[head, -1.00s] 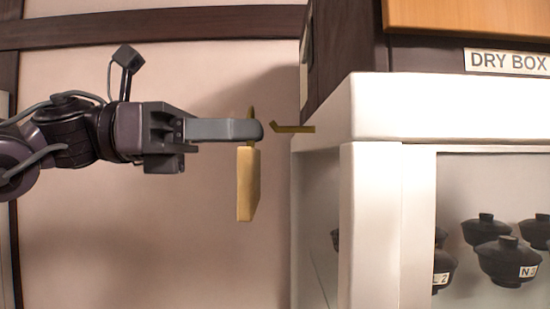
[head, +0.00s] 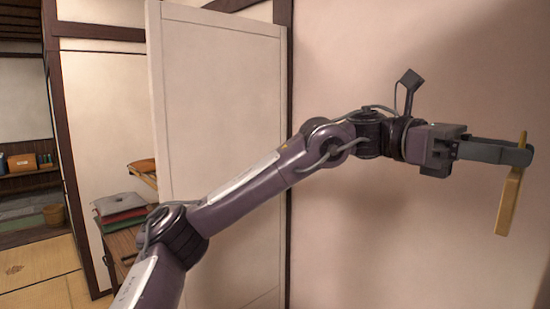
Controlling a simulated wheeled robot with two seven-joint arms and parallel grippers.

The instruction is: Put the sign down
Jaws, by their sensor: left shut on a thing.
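The sign (head: 509,203) is a thin tan wooden plate, seen nearly edge-on at the right of the head view. It hangs upright below my left gripper (head: 522,154). My left gripper is shut on the upper part of the sign and holds it in the air in front of the plain wall. The sign's face is turned away, so I cannot read it. My right gripper is not in view.
A pale panel (head: 222,150) stands behind my left arm. A small table (head: 124,243) with folded cloths (head: 122,207) is at the left. Farther left, a room with tatami floor (head: 40,272) holds a basket (head: 54,215) and a shelf (head: 32,172) with boxes.

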